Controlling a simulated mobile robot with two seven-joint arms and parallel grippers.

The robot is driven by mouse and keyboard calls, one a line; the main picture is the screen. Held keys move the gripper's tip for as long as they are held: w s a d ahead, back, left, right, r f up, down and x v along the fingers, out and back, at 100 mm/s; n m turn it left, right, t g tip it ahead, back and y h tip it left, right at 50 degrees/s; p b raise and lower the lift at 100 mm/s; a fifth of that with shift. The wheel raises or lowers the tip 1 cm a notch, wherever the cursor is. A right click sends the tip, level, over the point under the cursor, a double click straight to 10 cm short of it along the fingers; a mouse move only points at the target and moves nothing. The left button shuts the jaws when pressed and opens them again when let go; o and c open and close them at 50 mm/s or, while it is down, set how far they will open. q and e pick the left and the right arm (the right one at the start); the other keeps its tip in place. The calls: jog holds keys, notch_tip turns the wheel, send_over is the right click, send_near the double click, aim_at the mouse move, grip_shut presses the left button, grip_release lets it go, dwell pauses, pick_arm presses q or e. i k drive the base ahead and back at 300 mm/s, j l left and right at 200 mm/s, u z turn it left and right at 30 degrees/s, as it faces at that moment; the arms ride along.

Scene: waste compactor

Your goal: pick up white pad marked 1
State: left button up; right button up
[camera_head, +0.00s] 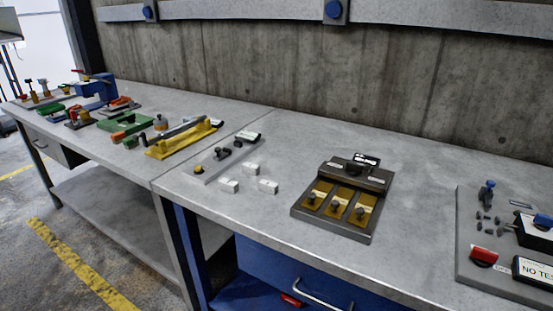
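Three small white blocks lie on the grey bench top left of the dark fixture. One white pad (229,186) is at the front left, a second white pad (268,187) is to its right, and a third white pad (252,169) is behind them. They are apart from each other. Any number on them is too small to read, so I cannot tell which is marked 1. Neither of my grippers is in view.
A dark fixture with brass plates (338,203) stands right of the pads. A grey plate (220,160) with dark parts lies behind them, and a yellow fixture (183,139) is farther left. A panel (477,210) with a red button is at the right. The front bench strip is clear.

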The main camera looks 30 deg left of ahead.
aim_at(248, 168)
jog(key=i+j+z, duration=0.1)
jog(key=j+z, duration=0.6)
jog(key=j, duration=0.2)
